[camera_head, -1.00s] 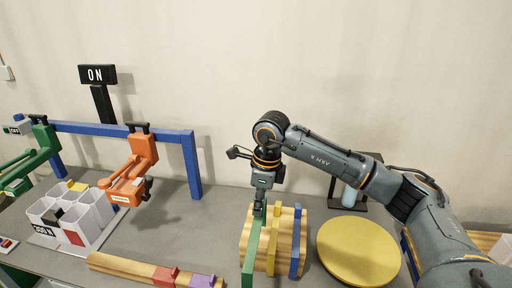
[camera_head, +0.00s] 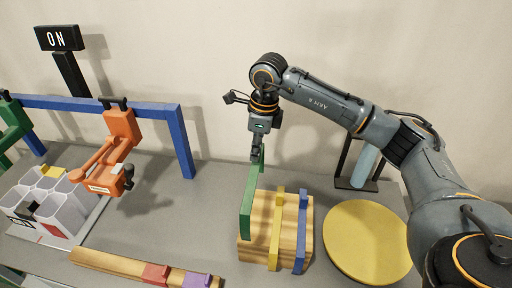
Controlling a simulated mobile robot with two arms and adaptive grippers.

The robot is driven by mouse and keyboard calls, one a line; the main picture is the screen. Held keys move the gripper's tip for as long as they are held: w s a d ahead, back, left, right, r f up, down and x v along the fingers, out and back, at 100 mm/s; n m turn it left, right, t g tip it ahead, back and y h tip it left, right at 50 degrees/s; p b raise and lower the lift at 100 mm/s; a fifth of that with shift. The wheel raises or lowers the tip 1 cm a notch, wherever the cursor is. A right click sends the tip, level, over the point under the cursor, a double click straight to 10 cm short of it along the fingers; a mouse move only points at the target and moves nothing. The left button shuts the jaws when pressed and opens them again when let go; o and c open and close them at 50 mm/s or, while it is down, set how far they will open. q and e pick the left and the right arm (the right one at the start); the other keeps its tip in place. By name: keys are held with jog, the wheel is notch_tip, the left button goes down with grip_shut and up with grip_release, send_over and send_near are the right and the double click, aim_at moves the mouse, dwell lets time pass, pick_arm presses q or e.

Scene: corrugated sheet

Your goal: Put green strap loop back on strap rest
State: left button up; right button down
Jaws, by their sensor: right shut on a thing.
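The green strap loop (camera_head: 250,203) hangs upright below my right gripper (camera_head: 257,158), which is shut on its top end. The loop stands along the left edge of a wooden block (camera_head: 263,222). I cannot tell whether it touches the block. A yellow strap (camera_head: 277,230) and a blue strap (camera_head: 301,230) lie across that block. A low wooden rail (camera_head: 110,262) with a red piece (camera_head: 156,274) and a purple piece (camera_head: 196,280) lies at the front left. I cannot tell for sure which wooden part is the strap rest. My left gripper is out of view.
A round yellow disc (camera_head: 366,240) lies right of the block. A black stand with a light blue cylinder (camera_head: 365,165) is behind it. At left are a blue rack (camera_head: 180,140) with orange (camera_head: 120,130) and green tools, and a white divided bin (camera_head: 62,215). Grey table between is clear.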

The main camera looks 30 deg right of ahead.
jog(key=shift+w+d+f, duration=0.1)
jog(key=shift+w, duration=0.05)
jog(key=shift+w+f+b, duration=0.15)
jog(key=shift+f+b, duration=0.55)
jog(key=shift+b, duration=0.05)
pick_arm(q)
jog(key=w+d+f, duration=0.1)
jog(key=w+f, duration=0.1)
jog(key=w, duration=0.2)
pick_arm(e)
jog(key=shift+f+b, duration=0.3)
jog(key=shift+f, duration=0.05)
pick_arm(q)
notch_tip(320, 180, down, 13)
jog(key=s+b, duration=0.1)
jog(key=b, duration=1.2)
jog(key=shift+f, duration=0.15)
pick_arm(e)
jog(key=shift+f, duration=8.15)
pick_arm(q)
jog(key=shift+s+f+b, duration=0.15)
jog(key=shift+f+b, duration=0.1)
jog(key=shift+b, duration=0.15)
pick_arm(e)
jog(key=shift+f, duration=0.1)
jog(key=c, duration=1.3)
grip_release()
